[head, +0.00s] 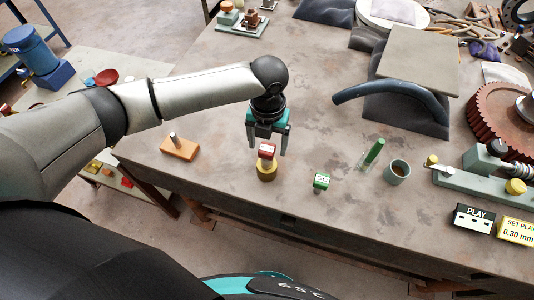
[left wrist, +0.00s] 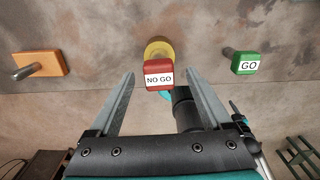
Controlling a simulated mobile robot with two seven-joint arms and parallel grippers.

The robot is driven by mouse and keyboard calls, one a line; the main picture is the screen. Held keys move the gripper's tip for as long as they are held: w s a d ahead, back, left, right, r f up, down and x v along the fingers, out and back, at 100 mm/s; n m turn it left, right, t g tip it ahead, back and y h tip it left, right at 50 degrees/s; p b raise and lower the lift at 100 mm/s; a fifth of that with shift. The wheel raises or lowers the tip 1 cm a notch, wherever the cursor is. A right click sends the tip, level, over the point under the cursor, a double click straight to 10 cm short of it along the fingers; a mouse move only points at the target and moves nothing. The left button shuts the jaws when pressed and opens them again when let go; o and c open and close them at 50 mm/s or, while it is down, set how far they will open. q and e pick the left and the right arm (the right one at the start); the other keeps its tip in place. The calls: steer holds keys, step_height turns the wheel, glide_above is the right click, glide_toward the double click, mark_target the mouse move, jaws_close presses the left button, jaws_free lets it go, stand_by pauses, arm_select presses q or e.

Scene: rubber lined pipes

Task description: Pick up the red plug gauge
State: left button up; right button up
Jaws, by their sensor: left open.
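The red plug gauge (head: 266,151) has a red block head with a white label and sits in a round yellow-brass holder (head: 267,171) on the table. In the left wrist view the red plug gauge (left wrist: 159,76) reads "NO GO" and shows just beyond the fingertips, between their lines. My left gripper (head: 267,146) is open, pointing down over the red plug gauge, with a finger to each side of it. Whether a finger touches it I cannot tell. The green plug gauge (head: 321,181), marked "GO" in the left wrist view (left wrist: 246,64), stands to the right. My right gripper is not in view.
An orange block with a metal pin (head: 180,147) stands to the left. A green rod (head: 373,153) and a grey cup (head: 397,172) stand to the right. The table's front edge runs close below the gauges. Bare tabletop lies behind the gripper.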

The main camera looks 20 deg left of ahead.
mark_target(267, 157)
arm_select(q)
steer(key=shift+s+f, duration=0.1)
steer(key=shift+f, duration=2.8)
steer(key=shift+c, duration=0.4)
steer(key=shift+a, duration=0.1)
jaws_close()
